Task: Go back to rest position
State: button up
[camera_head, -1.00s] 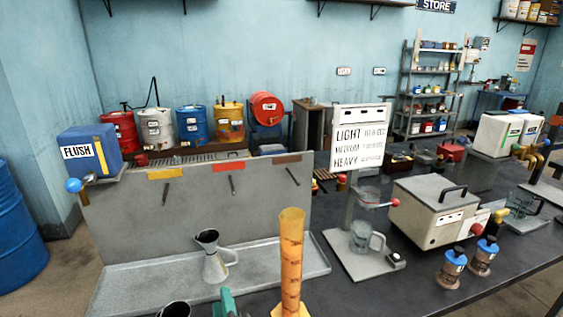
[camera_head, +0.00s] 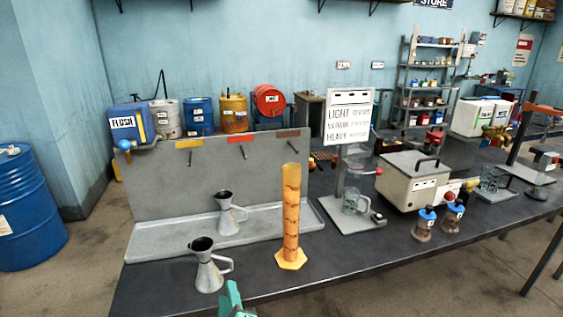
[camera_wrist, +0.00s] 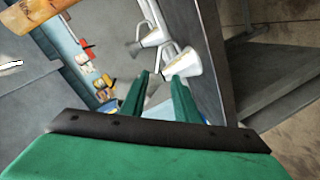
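My gripper (camera_wrist: 158,88) shows its two green fingers apart in the wrist view, with nothing held between them. In the head view only a green part of my gripper (camera_head: 231,298) shows at the bottom edge, in front of the bench. A metal pouring jug (camera_head: 209,268) stands upright on the dark bench (camera_head: 350,262), just behind and left of it. A second metal jug (camera_head: 229,213) stands in the grey tray (camera_head: 170,243). Both jugs also show beyond the fingertips in the wrist view, apart from them.
An amber graduated cylinder (camera_head: 291,215) stands on the bench right of my gripper. A stand with a glass mug (camera_head: 352,201), a grey box (camera_head: 412,182) and two blue-capped bottles (camera_head: 424,223) are further right. A blue drum (camera_head: 28,215) stands on the floor at left.

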jog(key=s+d+f+m+h, duration=0.1)
jog(key=s+d+f+m, duration=0.3)
jog(key=s+f, duration=0.35)
jog(key=s+d+f+m+h, duration=0.2)
jog(key=s+d+f+m, duration=0.2)
jog(key=s+f, duration=0.35)
jog(key=s+d+m, duration=0.2)
jog(key=s+m, duration=0.1)
jog(key=s, duration=0.8)
jog(key=s+d+m+h, duration=0.1)
jog(key=s+d+m, duration=0.2)
jog(key=s, duration=0.8)
jog(key=shift+s+f+m+t+h, duration=0.15)
jog(key=shift+f+m+t+h, duration=0.15)
jog(key=shift+m, duration=0.2)
jog(key=shift+d, duration=0.1)
